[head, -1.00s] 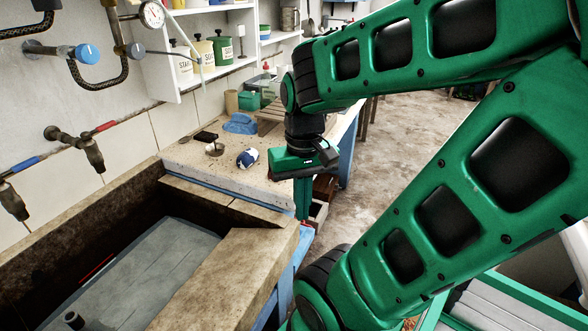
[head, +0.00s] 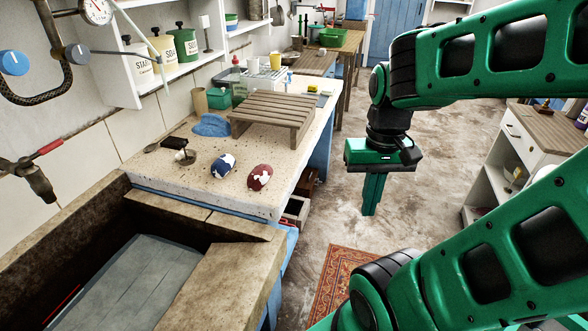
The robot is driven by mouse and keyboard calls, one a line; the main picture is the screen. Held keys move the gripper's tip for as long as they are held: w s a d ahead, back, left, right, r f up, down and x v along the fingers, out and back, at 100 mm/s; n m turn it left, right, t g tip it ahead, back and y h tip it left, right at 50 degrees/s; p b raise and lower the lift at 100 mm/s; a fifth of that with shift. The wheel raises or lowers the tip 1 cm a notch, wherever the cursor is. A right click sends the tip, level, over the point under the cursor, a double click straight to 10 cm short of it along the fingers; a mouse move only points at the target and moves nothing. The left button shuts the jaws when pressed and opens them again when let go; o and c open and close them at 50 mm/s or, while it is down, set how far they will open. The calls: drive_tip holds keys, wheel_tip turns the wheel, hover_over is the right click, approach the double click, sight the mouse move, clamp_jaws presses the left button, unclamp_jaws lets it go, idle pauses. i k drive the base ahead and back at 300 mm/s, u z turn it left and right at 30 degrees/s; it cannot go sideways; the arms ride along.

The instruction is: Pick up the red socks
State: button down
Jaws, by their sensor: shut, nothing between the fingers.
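The red socks (head: 260,177) are a rolled red ball with white patches. They lie on the speckled stone counter (head: 222,203), close to its right front edge. A similar blue and white rolled ball (head: 223,166) lies just left of them, a small gap apart. My gripper (head: 370,212) points straight down to the right of the counter, over the floor and apart from the socks. Its fingers are together with nothing between them.
A slatted wooden rack (head: 272,115) stands behind the socks. A blue cloth (head: 211,125), a dark brush or block (head: 174,143) and a small dish lie to the left. The stone trough (head: 222,285) is in front. An open drawer (head: 297,210) sits below the counter's right edge.

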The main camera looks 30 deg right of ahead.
sight(258, 178)
drive_tip(key=z, duration=1.1)
drive_tip(key=k, duration=1.2)
drive_tip(key=z, duration=0.75)
drive_tip(key=i, duration=1.05)
drive_tip(key=u, duration=1.1)
drive_tip(key=i, duration=0.65)
drive_tip(key=u, duration=0.35)
